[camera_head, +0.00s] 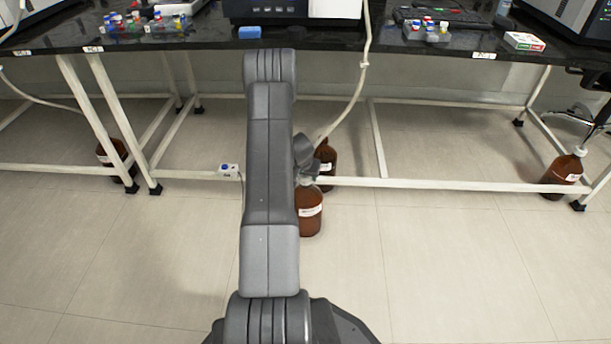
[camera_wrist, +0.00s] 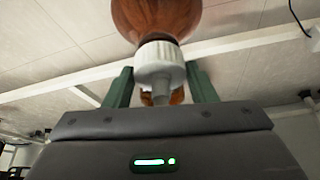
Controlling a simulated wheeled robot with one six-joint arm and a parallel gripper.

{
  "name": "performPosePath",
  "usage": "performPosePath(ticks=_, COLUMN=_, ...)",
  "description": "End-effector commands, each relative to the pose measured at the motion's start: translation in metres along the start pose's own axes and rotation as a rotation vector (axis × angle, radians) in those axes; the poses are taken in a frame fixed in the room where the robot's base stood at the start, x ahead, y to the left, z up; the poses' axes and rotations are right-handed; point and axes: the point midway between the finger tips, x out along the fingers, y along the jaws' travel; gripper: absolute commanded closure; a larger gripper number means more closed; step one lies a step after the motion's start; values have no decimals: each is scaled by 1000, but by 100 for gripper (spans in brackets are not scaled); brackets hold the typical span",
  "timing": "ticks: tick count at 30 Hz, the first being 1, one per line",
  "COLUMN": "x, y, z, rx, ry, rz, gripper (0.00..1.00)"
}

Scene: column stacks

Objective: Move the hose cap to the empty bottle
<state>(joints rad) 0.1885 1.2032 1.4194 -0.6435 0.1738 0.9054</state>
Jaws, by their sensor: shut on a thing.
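My gripper (camera_wrist: 161,80) has its green fingers on either side of a white ribbed cap (camera_wrist: 160,60) with a narrow nozzle, and is shut on it. The cap lies against the neck end of a brown bottle (camera_wrist: 158,15) in the wrist view; I cannot tell whether it is seated. In the head view, a brown bottle (camera_head: 309,216) with a white label stands on the floor just right of my arm, with my gripper (camera_head: 305,168) at its top. A second brown bottle (camera_head: 326,157) stands behind it, partly hidden. A pale hose (camera_head: 355,100) runs down from the bench towards these bottles; its end is hidden.
A white frame rail (camera_head: 400,183) of the bench crosses behind the front bottle. Other brown bottles stand at the far left (camera_head: 112,153) and far right (camera_head: 564,174). The black benchtop (camera_head: 400,42) carries machines and small tubes. The front floor is clear.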

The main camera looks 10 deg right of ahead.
Motion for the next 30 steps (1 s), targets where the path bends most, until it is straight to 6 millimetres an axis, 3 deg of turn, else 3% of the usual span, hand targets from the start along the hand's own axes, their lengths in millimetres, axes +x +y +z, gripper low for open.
performPosePath(ticks=30, x=7, y=0, z=3, rx=0, ry=0, rz=0, gripper=71)
